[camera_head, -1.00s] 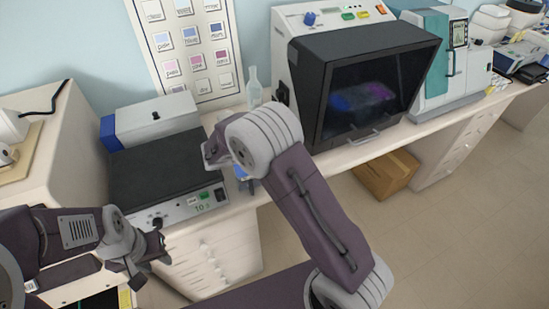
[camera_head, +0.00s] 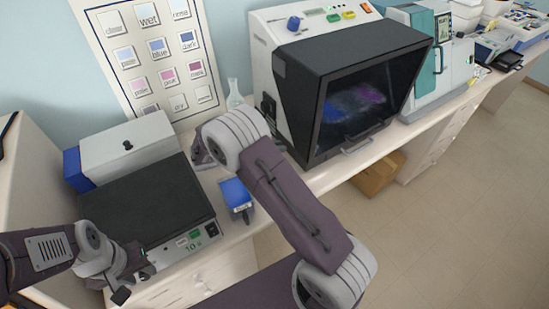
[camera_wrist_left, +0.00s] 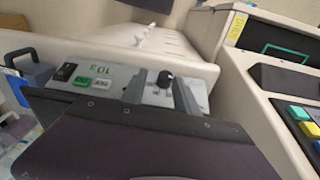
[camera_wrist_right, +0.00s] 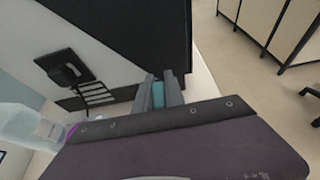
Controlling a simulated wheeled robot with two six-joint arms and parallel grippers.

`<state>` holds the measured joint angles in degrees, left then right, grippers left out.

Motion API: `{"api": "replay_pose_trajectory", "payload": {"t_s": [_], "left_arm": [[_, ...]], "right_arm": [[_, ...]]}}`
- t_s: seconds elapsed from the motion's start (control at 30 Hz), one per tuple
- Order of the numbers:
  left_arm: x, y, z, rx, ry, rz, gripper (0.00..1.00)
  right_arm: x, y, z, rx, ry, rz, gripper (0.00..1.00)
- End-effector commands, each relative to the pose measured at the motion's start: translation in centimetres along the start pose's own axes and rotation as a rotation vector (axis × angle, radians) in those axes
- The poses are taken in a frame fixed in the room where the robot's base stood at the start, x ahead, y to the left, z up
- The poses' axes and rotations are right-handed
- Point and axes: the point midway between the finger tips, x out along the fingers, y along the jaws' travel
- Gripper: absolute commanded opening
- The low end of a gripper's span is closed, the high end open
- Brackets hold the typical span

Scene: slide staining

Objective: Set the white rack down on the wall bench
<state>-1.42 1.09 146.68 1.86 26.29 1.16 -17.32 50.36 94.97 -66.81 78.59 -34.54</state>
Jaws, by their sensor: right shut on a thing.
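My right gripper (camera_head: 200,155) is over the wall bench (camera_head: 328,178), beside the dark-topped hotplate, largely hidden by its own wrist. In the right wrist view its fingers (camera_wrist_right: 158,93) are shut on a small teal piece (camera_wrist_right: 158,95), which looks like the grip of the white rack. The body of the rack is hidden, so I cannot tell whether it touches the bench. My left gripper (camera_head: 135,280) is at the hotplate's front. In the left wrist view its fingers (camera_wrist_left: 160,90) are apart and empty, with a black knob (camera_wrist_left: 165,79) beyond them.
The hotplate (camera_head: 150,210) and a white box with a blue end (camera_head: 130,148) stand on the left. A blue container (camera_head: 236,193) is close to my right forearm. A flask (camera_head: 234,94) and a dark-windowed cabinet (camera_head: 350,110) stand behind and to the right.

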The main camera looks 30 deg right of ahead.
Motion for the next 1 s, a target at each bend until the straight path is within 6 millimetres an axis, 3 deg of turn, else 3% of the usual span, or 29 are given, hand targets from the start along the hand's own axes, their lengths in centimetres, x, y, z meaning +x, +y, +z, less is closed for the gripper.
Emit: {"api": "replay_pose_trajectory", "payload": {"t_s": [0.3,0.63,0.67,0.73,1.0], "left_arm": [[-0.5,0.0,-0.1,0.000,0.000,0.000,0.36],[-0.2,0.0,0.0,0.000,0.000,0.000,0.36],[-0.2,0.0,0.0,0.000,0.000,0.000,0.36],[-0.3,0.0,0.0,0.000,0.000,0.000,0.36],[-0.3,0.0,0.0,0.000,0.000,0.000,0.36]], "right_arm": [[1.5,0.0,-3.6,0.000,-0.001,0.000,0.00],[1.7,0.0,-4.1,0.001,0.000,0.000,0.00],[1.7,0.0,-4.1,0.001,0.000,0.000,0.17],[1.7,0.0,-4.0,0.001,0.000,0.000,0.36],[1.6,0.0,-4.0,0.001,0.000,0.000,0.36]]}}
